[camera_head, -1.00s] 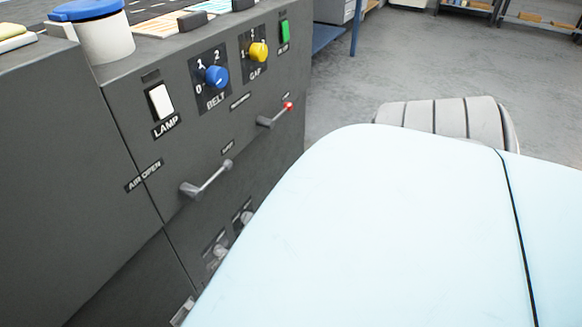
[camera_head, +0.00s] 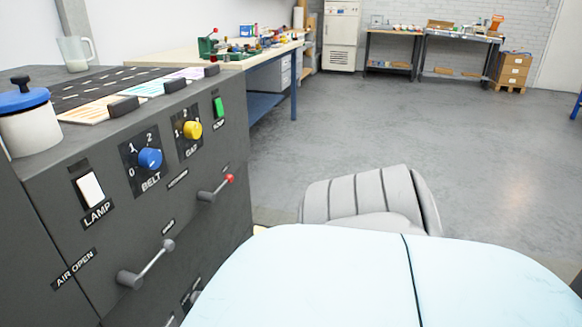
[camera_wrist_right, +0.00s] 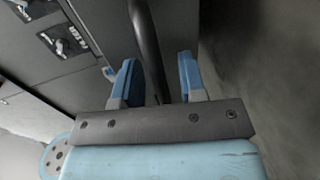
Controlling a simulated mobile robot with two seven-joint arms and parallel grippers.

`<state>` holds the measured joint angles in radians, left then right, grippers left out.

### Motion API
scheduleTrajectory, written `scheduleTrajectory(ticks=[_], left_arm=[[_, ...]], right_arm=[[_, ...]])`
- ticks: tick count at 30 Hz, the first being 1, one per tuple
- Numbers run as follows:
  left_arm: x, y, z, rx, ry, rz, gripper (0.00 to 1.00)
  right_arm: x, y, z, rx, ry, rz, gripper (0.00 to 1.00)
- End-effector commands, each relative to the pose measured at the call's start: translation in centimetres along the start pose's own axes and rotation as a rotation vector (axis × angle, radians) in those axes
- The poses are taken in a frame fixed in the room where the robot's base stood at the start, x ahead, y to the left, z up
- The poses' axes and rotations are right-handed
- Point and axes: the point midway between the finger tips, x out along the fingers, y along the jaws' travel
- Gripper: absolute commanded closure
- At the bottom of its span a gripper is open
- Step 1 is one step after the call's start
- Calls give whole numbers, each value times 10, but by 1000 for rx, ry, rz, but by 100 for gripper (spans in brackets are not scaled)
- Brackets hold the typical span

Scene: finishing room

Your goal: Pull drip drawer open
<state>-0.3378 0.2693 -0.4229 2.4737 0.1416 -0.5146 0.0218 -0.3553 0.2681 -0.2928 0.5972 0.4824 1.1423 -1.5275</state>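The dark grey machine (camera_head: 215,165) stands at the left of the head view. I cannot make out a drawer marked as the drip drawer in the head view; the machine's lower front is partly hidden behind my light blue body. In the right wrist view a dark round bar (camera_wrist_right: 148,45) runs between the two blue fingers of my right gripper (camera_wrist_right: 156,80). The fingers are apart, with gaps visible on both sides of the bar. I cannot tell which part the bar belongs to. My left gripper is not in view.
The machine's front has a white LAMP switch (camera_head: 90,190), blue BELT knob (camera_head: 150,159), yellow GAP knob (camera_head: 193,130) and a red-tipped lever (camera_head: 216,188). A blue-lidded container (camera_head: 28,125) stands on top. Open grey floor (camera_head: 460,140) lies to the right.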

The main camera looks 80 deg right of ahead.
Motion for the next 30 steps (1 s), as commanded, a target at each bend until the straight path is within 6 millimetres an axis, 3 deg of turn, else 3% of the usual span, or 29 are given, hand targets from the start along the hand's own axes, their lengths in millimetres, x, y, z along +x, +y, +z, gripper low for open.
scheduleTrajectory(ticks=[5,10,21,30], left_arm=[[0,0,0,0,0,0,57],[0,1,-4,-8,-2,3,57],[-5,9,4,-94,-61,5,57],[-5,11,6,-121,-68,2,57]], right_arm=[[0,0,-1,1,1,0,62],[-16,1,-1,0,1,-2,62],[-98,1,0,0,0,-3,62],[-135,0,0,0,0,-1,62]])
